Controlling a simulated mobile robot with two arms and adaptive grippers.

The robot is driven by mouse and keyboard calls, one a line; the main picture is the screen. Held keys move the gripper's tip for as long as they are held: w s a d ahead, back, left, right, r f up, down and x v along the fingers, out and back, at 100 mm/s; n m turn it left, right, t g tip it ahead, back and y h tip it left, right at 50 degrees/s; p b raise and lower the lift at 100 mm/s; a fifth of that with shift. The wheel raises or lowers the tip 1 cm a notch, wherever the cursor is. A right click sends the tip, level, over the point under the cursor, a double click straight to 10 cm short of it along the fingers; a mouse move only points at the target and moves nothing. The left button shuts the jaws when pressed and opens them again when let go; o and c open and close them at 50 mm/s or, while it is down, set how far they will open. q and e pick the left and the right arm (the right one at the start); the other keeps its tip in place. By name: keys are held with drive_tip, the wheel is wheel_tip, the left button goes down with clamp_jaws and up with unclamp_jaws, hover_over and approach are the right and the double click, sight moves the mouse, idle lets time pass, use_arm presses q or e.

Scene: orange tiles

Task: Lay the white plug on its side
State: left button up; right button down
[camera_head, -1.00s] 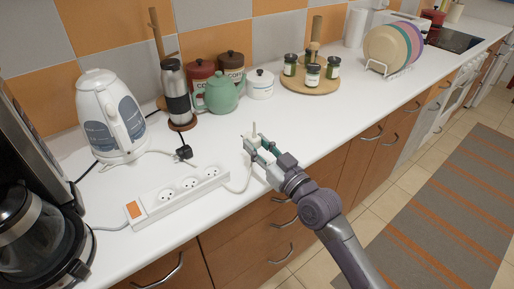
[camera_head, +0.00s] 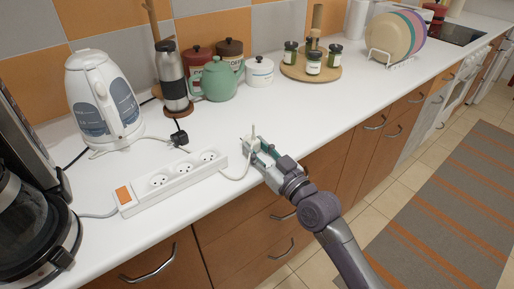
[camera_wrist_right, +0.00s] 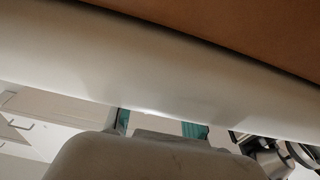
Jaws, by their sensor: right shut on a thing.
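The white plug (camera_head: 251,143) is between the fingers of my right gripper (camera_head: 256,149), low over the white counter near its front edge. Its prongs point up, and its white cord (camera_head: 238,176) runs down and left toward the power strip. My right gripper is shut on the plug, which is partly hidden by the fingers. I cannot tell whether the plug touches the counter. The right wrist view shows the teal finger pads (camera_wrist_right: 194,130) against the pale counter edge; the plug is hidden there. My left gripper is not in view.
A white power strip (camera_head: 178,183) lies left of the gripper, with a black plug (camera_head: 180,139) behind it. A kettle (camera_head: 103,100), a green teapot (camera_head: 217,80) and a wooden tray of jars (camera_head: 311,72) stand farther back. The counter right of the gripper is clear.

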drive_tip(key=c, duration=0.8)
unclamp_jaws()
drive_tip(key=v, duration=1.2)
drive_tip(key=shift+f, duration=0.1)
